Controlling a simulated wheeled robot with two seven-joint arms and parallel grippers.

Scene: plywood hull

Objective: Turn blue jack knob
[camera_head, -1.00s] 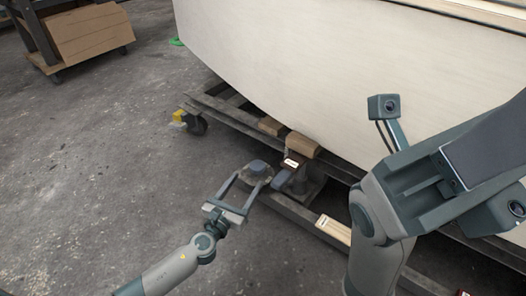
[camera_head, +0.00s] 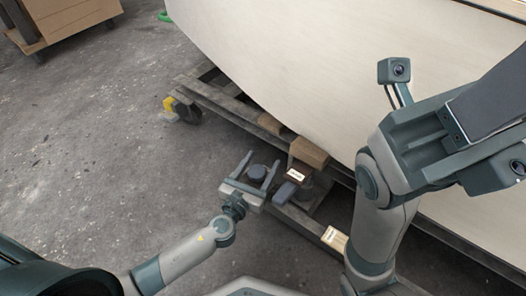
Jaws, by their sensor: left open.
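A blue-grey round knob (camera_head: 257,173) shows low at the near side of the plywood hull's cradle, beside a jack (camera_head: 309,190) with a small bright label (camera_head: 295,175). My left gripper (camera_head: 259,161) is open. In the picture the knob lies between its two fingers, with a gap on each side; I cannot tell whether they are at the same height. A second dark blue-grey part (camera_head: 285,193) sits just right of the gripper, by the jack. My right arm stands at the right; I cannot make out its gripper.
The pale hull (camera_head: 330,70) rests above dark cradle beams (camera_head: 225,103) with wooden blocks (camera_head: 308,152). A caster with a yellow part (camera_head: 169,104) is at the beam's left end. A wooden box (camera_head: 68,18) stands at top left. Grey floor to the left is clear.

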